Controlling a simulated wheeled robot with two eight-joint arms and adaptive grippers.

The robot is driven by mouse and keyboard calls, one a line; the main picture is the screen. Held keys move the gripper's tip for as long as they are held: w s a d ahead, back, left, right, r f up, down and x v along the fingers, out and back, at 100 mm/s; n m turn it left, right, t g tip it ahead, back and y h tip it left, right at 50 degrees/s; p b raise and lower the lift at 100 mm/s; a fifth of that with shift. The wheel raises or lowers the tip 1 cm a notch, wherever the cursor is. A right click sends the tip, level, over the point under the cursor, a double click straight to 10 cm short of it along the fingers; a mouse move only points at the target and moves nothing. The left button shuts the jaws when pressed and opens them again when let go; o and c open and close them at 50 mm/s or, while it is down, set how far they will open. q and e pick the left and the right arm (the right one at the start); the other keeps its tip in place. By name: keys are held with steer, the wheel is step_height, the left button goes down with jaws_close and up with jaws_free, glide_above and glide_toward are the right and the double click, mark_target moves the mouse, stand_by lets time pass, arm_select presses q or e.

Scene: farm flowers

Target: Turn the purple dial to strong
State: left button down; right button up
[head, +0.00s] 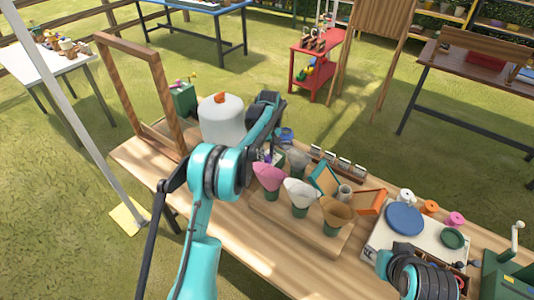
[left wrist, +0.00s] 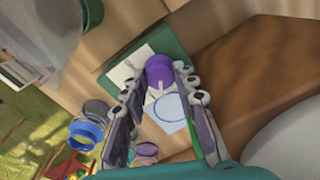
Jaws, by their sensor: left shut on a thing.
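The purple dial (left wrist: 160,72) shows in the left wrist view on a green-edged panel (left wrist: 178,42), with a white pointer mark at its lower edge. My left gripper (left wrist: 157,84) is shut on the dial, one finger on each side. White cards lie on the panel; one card (left wrist: 172,112) carries a blue ring outline. I cannot read a strong mark. In the head view my left arm reaches over the table and its gripper (head: 270,148) is largely hidden behind the arm and flower cones. My right arm shows at the lower right; its fingers cannot be made out.
Pink, white and tan cones (head: 300,193) stand on a wooden board right of my left arm. A white tank (head: 222,122) with an orange cap and a wooden frame (head: 158,88) stand left. A scale with a blue plate (head: 405,219) is at the right.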

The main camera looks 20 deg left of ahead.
mark_target(268, 156)
arm_select(q)
steer(key=shift+n, duration=0.3)
steer(key=c, duration=1.5)
jaws_free()
steer(key=shift+o, duration=0.2)
step_height(268, 156, up, 12)
steer(key=shift+w+d, duration=0.15)
steer(key=shift+w, duration=0.05)
